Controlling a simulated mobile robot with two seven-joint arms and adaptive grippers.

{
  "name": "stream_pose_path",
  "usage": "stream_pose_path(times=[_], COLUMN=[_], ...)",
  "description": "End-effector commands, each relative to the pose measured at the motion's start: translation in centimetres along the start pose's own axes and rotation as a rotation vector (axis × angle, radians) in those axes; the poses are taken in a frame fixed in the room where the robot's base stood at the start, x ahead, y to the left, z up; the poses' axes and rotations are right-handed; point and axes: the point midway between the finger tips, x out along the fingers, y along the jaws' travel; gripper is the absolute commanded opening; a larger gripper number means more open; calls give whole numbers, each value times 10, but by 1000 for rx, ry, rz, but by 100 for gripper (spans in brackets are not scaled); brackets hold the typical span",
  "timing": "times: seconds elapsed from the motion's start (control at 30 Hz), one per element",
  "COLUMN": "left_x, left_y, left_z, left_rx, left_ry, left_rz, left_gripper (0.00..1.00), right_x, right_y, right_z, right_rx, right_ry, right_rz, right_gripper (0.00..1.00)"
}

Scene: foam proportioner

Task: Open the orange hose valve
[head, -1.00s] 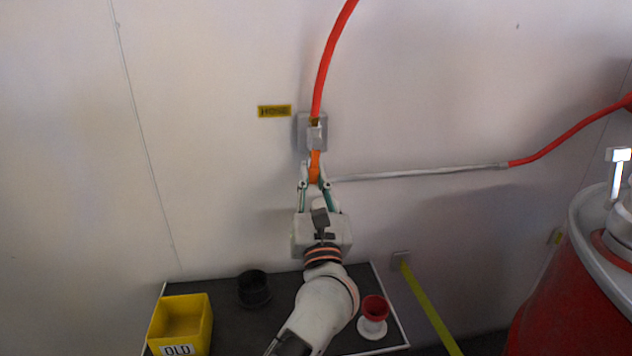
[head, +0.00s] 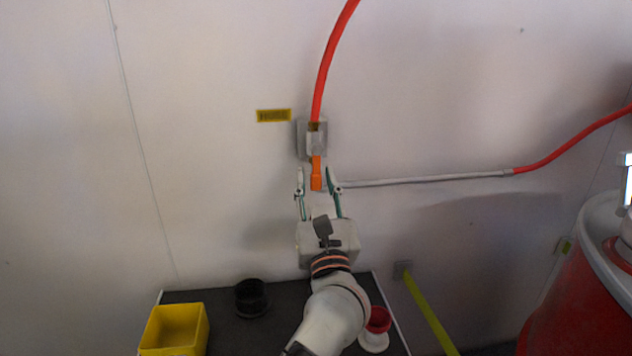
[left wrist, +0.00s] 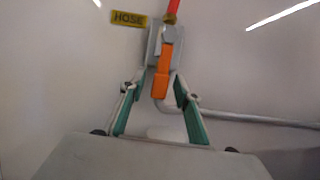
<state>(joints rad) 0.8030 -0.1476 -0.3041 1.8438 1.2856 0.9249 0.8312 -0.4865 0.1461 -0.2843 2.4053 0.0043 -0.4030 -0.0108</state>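The orange valve handle (head: 316,173) hangs straight down from the grey valve body (head: 312,138) on the wall, below the red hose. It also shows in the left wrist view (left wrist: 161,76), pointing down toward the gripper. My left gripper (head: 318,180) is open, with one finger on either side of the handle's lower end. In the left wrist view the gripper (left wrist: 155,92) is empty, and a clear gap shows between each finger and the handle. My right gripper is not in view.
A yellow HOSE label (head: 273,115) is left of the valve. A grey pipe (head: 430,179) runs right to a red hose. Below are a dark shelf (head: 262,334), a yellow bin (head: 174,329), a black cup (head: 252,298) and a red-and-white cup (head: 376,330). A red tank (head: 580,310) stands right.

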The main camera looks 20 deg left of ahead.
Motion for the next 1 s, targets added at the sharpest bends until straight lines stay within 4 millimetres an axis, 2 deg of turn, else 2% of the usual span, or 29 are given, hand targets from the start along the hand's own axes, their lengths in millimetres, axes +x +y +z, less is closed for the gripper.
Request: stream_pose_path(times=[0.27,0.7,1.0], left_x=[-5,-67,-75], left_y=[0,0,0], left_z=[0,-1,0], left_rx=[1,0,0], left_ry=[1,2,0], left_rz=[-1,-1,0], left_gripper=[32,32,32], right_x=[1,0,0], right_y=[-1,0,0], right_z=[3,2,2], right_rx=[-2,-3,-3], right_ry=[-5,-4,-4], right_rz=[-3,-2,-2], right_gripper=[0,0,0])
